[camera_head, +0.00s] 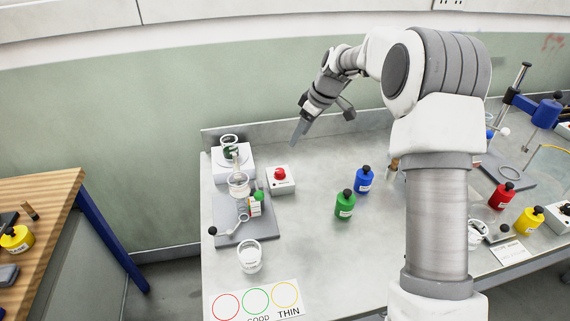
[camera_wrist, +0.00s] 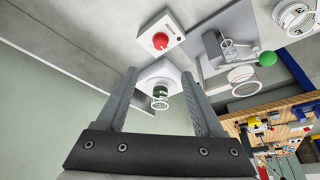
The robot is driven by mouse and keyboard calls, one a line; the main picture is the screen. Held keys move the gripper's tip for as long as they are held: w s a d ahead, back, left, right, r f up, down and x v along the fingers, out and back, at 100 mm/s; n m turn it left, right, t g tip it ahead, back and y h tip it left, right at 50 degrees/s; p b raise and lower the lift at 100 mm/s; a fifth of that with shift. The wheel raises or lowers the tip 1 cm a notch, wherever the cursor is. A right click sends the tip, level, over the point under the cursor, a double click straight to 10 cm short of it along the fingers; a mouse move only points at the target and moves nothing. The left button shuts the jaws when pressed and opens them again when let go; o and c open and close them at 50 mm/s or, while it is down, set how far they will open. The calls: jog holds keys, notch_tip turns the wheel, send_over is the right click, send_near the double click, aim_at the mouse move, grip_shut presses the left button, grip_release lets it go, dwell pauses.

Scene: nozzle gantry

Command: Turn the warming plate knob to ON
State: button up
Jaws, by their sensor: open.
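A small white box (camera_head: 281,187) with a round red knob (camera_head: 280,173) stands on the grey bench, right of a white plate unit (camera_head: 220,165). The red knob also shows in the wrist view (camera_wrist: 160,41), above and beyond my fingertips. A dark label is on its box, too small to read. The white plate unit also shows in the wrist view (camera_wrist: 149,76) between my fingers, with a clear vessel holding something green on it. My gripper (camera_head: 296,141) is open and empty, above the bench, up and right of the red knob and apart from it.
A grey stand (camera_head: 228,236) with a clear cup and green ball is in front of the plate unit. Green (camera_head: 344,204) and blue (camera_head: 364,180) bottles stand right of the knob box. A clear cup (camera_head: 250,258) and a card with coloured rings (camera_head: 238,292) are nearer.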

aim_at(280, 170)
jog(key=p+x, duration=0.1)
jog(key=x, duration=1.6)
jog(key=shift+a, duration=0.2)
grip_shut()
